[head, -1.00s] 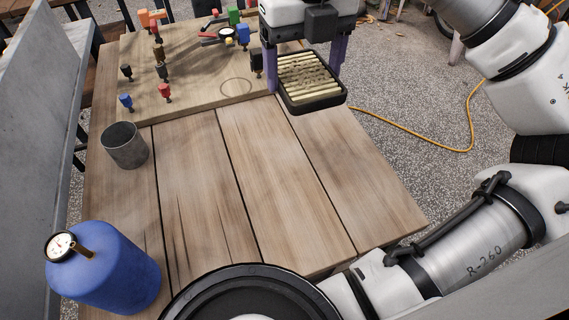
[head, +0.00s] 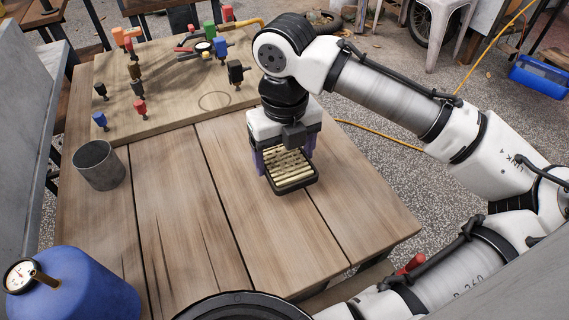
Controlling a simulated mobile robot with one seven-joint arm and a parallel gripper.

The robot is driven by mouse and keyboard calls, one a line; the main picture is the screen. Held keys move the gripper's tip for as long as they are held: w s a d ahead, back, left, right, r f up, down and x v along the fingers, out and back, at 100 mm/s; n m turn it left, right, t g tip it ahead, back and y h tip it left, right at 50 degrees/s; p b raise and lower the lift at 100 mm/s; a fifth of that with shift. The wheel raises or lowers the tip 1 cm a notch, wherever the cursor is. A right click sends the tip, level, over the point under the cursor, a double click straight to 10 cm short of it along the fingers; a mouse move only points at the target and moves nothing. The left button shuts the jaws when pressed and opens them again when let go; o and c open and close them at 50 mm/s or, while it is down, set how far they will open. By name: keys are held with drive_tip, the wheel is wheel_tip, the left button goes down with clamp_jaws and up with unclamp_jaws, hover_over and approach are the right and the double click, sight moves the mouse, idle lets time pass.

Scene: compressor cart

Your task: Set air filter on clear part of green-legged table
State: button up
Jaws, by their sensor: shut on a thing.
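The air filter (head: 290,170) is a black rectangular frame with cream pleats. My gripper (head: 286,158) has its purple fingers on either side of the filter and is shut on it, pleats facing up. The filter is over the bare right part of the wooden plank table (head: 230,240), right of the middle. I cannot tell whether its underside touches the planks or hangs just above them. The table's legs are hidden, so their colour does not show.
A board (head: 185,85) with several coloured fittings and a gauge covers the table's back. A grey metal cup (head: 99,166) stands at the left, and a blue tank (head: 75,290) with a dial at the front left. The planks between are bare. A yellow hose (head: 380,135) lies beyond.

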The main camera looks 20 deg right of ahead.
sight(285, 159)
drive_tip(key=shift+f, duration=1.5)
drive_tip(key=shift+f, duration=0.1)
drive_tip(key=shift+f, duration=0.1)
drive_tip(key=o, duration=1.1)
wheel_tip(285, 159, up, 12)
drive_tip(key=shift+r+p, duration=0.25)
drive_tip(key=shift+p, duration=0.3)
